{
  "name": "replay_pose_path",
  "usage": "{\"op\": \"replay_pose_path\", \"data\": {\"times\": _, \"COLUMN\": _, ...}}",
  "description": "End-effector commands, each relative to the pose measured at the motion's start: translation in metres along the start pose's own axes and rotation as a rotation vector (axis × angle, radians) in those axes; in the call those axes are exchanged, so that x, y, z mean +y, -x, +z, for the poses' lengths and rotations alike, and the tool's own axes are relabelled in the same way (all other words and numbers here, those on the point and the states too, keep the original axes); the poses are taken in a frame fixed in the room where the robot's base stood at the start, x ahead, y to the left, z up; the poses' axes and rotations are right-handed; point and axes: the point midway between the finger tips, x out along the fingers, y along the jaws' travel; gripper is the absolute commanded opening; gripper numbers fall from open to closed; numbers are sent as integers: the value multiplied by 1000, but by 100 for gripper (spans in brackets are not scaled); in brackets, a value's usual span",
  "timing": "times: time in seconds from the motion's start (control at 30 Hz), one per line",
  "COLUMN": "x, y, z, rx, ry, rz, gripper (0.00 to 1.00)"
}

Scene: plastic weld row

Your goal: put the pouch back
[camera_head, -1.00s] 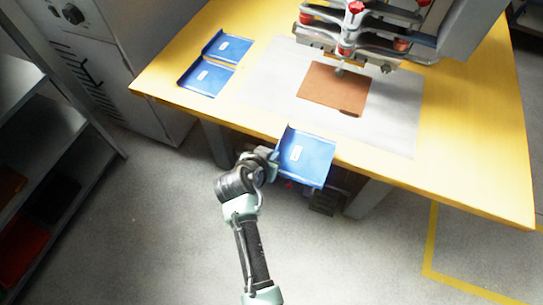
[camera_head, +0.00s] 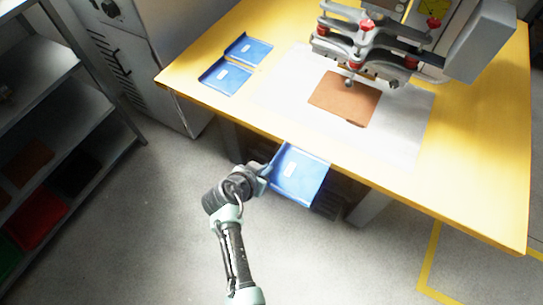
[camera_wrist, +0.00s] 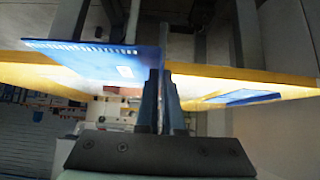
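A blue pouch (camera_head: 302,178) with a white label is held flat at the table's front edge, its near part over the floor. My gripper (camera_head: 267,172) is shut on its left edge. In the wrist view the pouch (camera_wrist: 85,58) reaches left from the closed fingers (camera_wrist: 163,95). Two similar blue pieces with white labels, one behind (camera_head: 248,49) and one in front (camera_head: 226,76), lie on the table at the left. One blue piece (camera_wrist: 245,97) also shows at the right in the wrist view.
The yellow table (camera_head: 478,150) carries a welding machine (camera_head: 365,45), a pale mat (camera_head: 400,125) and a brown pad (camera_head: 343,97). A grey cabinet (camera_head: 150,60) stands left of the table. A shelf with colored bins (camera_head: 40,217) stands farther left.

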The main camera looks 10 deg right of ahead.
Motion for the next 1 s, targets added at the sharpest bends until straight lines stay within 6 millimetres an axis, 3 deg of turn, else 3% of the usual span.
{"op": "replay_pose_path", "data": {"times": 0.7, "x": 0, "y": 62, "z": 62, "rx": 0, "ry": 3, "rz": 0, "gripper": 0}}
{"op": "replay_pose_path", "data": {"times": 1.0, "x": 0, "y": 79, "z": 79, "rx": 1, "ry": 1, "rz": 0, "gripper": 0}}
